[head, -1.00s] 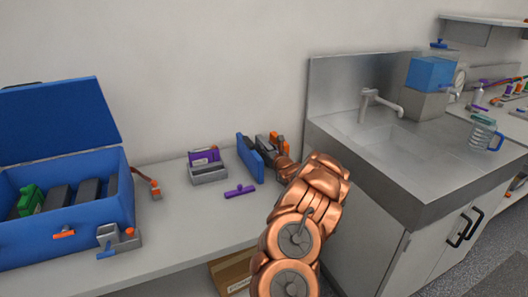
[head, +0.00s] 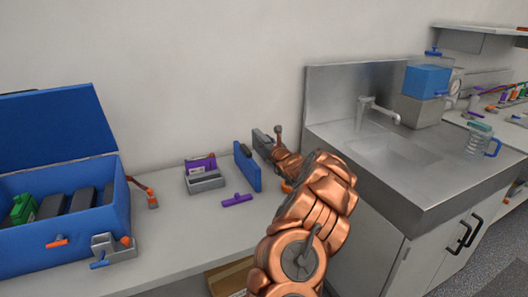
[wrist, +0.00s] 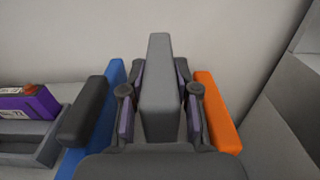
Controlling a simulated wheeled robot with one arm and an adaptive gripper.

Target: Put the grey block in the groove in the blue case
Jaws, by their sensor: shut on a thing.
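The blue case (head: 72,238) stands open at the left of the bench in the head view, its lid raised. A green block (head: 24,208) and several dark blocks (head: 83,201) sit inside it; I cannot make out a free groove. My gripper (wrist: 159,108) is shut on the grey block (wrist: 159,75), with a finger on each side of it in the wrist view. In the head view the grey block (head: 262,143) shows beside the blue upright panel (head: 246,170), partly hidden by my wrist.
An orange piece (wrist: 217,110) stands just right of the gripper. A dark bar (wrist: 83,112) and the blue panel are at its left. A grey holder with a purple piece (head: 202,165) and a purple part (head: 237,200) lie between panel and case. The sink (head: 395,150) is at right.

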